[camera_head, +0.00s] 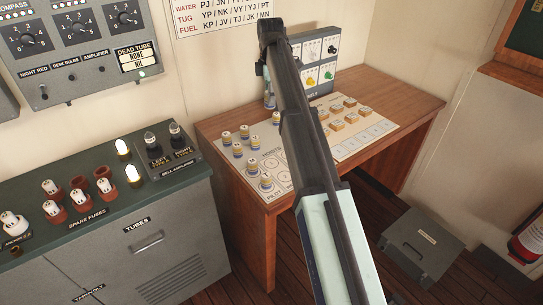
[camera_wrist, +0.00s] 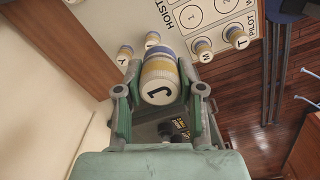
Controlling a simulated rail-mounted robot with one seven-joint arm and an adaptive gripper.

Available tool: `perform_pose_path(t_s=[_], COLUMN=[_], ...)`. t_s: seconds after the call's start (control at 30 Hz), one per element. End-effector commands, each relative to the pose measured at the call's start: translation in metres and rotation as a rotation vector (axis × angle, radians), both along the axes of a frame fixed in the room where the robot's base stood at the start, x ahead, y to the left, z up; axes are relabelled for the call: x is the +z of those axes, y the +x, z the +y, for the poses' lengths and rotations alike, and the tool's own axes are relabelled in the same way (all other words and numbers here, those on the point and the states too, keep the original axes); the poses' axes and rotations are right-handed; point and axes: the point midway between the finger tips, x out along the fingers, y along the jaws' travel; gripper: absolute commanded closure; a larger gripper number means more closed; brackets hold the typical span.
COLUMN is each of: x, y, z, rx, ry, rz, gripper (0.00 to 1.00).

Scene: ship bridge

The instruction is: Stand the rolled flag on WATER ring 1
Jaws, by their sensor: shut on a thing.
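My gripper (camera_wrist: 159,74) is shut on a rolled flag (camera_wrist: 160,88) in the wrist view. The flag has cream, yellow and blue-grey bands and a J on its round end, which faces the camera. The white sheet (camera_wrist: 188,38) shows beyond it, with printed rings 1 and 2 beside HOIST and PILOT lettering. I cannot read a WATER label on the sheet or tell whether the flag touches it. In the head view the sheet (camera_head: 345,151) lies on a wooden desk; my arm hides part of it and most of the gripper.
Several other rolled flags stand on the sheet's left part, including one at its front (camera_head: 266,182). Several tan blocks (camera_head: 337,124) sit on its right part. A switch panel (camera_head: 322,62) stands behind. A grey cabinet with spare fuses (camera_head: 52,208) is left. A printed chart (camera_head: 222,14) hangs above.

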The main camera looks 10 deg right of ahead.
Motion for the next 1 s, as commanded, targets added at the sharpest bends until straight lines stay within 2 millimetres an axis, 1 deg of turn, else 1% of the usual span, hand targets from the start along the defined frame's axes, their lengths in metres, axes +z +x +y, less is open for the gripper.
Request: perform_pose_path(t_s=[0.03, 0.1, 0.2, 0.3, 0.37, 0.47, 0.57, 0.6, 0.9, 1.0], x=[-0.002, -0.003, -0.003, -0.006, -0.011, -0.024, -0.046, -0.056, -0.127, -0.145], y=[-0.020, -0.036, -0.054, -0.065, -0.069, -0.070, -0.071, -0.071, -0.070, -0.070], z=[0.003, 0.006, 0.008, 0.008, 0.008, 0.007, 0.007, 0.007, 0.007, 0.007], rx=[0.001, -0.002, -0.009, -0.016, -0.022, -0.031, -0.031, -0.031, -0.031, -0.031], ry=[0.000, 0.000, 0.000, 0.000, 0.000, 0.000, 0.000, -0.001, 0.000, 0.000], rz=[-0.002, -0.001, 0.003, 0.010, 0.016, 0.023, 0.024, 0.026, 0.024, 0.024], gripper=[0.89, 0.89, 0.89, 0.89, 0.89, 0.89, 0.89, 0.89, 0.89, 0.89])
